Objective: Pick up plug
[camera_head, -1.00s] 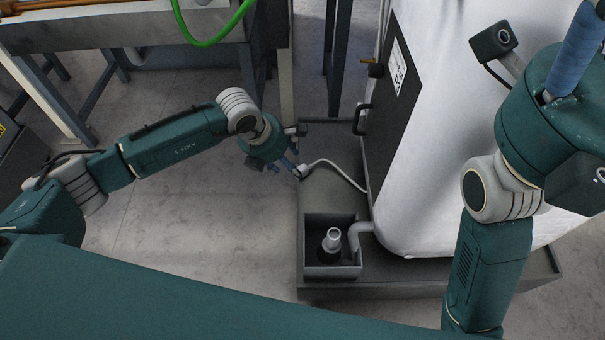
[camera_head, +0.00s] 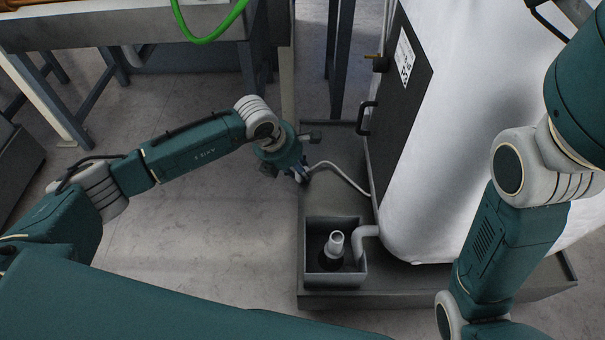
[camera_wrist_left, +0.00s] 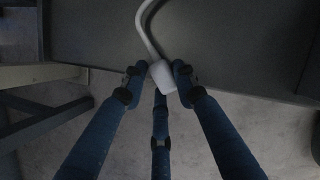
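The plug (camera_wrist_left: 163,77) is a short white cylinder on the end of a white cable (camera_wrist_left: 147,30). In the left wrist view it sits between the fingertips of my left gripper (camera_wrist_left: 160,76), with blue fingers at its left and right and a third below. The fingers look shut on it. In the head view my left gripper (camera_head: 297,170) is at the left edge of the dark tray, and the cable (camera_head: 345,175) runs from it to the white tank. The plug is small and partly hidden by the fingers there. My right gripper is out of view.
The white tank (camera_head: 470,130) with a dark panel stands on the grey tray (camera_head: 400,293). A square sump box (camera_head: 361,282) with a grey pipe is in front. A steel bench (camera_head: 120,32) with a green hose (camera_head: 205,38) is at the back left.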

